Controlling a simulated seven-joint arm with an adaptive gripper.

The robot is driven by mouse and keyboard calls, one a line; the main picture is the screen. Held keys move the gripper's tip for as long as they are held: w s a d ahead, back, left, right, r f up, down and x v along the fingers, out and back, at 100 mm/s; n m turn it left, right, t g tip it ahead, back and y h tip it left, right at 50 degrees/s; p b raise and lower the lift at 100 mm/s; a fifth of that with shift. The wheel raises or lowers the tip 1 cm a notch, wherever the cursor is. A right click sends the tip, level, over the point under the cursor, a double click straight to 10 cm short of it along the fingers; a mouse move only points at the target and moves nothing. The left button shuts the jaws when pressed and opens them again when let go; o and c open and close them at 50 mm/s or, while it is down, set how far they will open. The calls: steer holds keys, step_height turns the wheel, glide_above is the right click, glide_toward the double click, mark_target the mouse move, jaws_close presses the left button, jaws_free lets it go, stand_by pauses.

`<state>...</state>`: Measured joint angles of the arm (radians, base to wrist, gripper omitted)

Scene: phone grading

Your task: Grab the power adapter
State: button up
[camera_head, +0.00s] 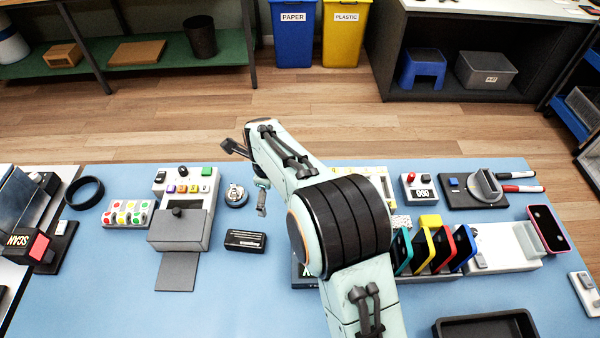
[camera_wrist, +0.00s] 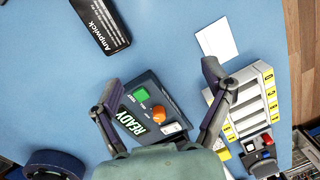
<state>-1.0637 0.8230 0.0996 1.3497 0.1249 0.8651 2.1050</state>
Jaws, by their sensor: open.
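A black block lettered "Ampwick", which looks like the power adapter (camera_head: 245,240), lies flat on the blue mat, left of my arm in the head view. In the wrist view the adapter (camera_wrist: 98,22) is at the top left, cut by the frame edge, outside and beyond my fingers. My gripper (camera_wrist: 161,75) is open, with its two fingers spread wide and nothing held between them. In the head view my gripper (camera_head: 246,178) is up and left of the arm's thick joint, apart from the adapter.
A dark READY panel (camera_wrist: 150,110) with green and orange controls shows between my fingers. Colourful phones (camera_head: 440,250) stand in a rack to the right.

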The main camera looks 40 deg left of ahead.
steer(key=n+h, duration=0.1)
steer(key=n, duration=0.1)
glide_above(244, 238)
steer(key=shift+g, duration=0.3)
step_height(244, 238, down, 6)
steer(key=shift+r, duration=0.25)
step_height(244, 238, down, 5)
steer(key=shift+d+r, duration=0.1)
steer(key=shift+f, duration=0.7)
steer(key=shift+c, duration=0.3)
steer(key=c, duration=1.3)
